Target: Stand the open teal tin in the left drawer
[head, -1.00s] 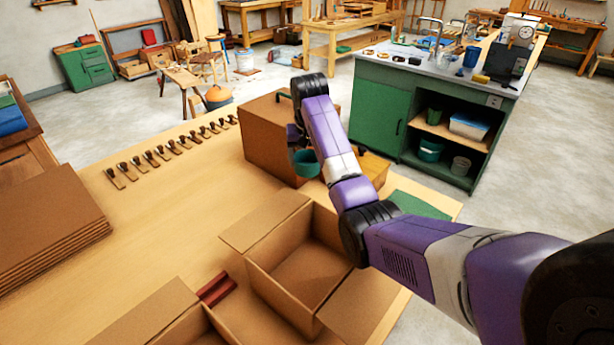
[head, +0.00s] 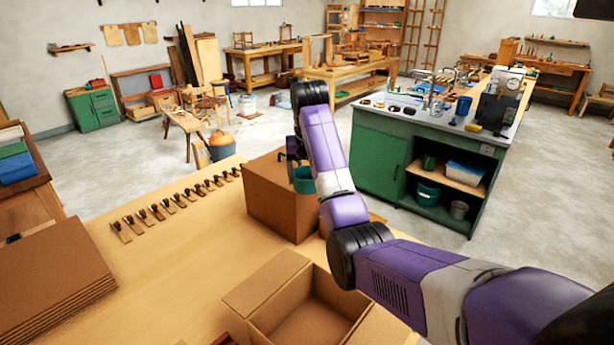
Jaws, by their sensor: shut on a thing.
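My gripper (head: 294,152) is shut on the teal tin (head: 303,182) and holds it in front of the upper right part of a brown box-shaped piece (head: 275,205) on the workbench. My purple and white arm covers much of the area to its right. The tin looks upright, but its mouth is too small to make out. No left drawer can be told apart in this view.
An open cardboard box (head: 262,283) stands at the front of the workbench (head: 170,270). A row of small brown tools (head: 160,211) lies at the back left. Stacked cardboard (head: 55,265) is at far left. A green counter (head: 378,150) stands behind.

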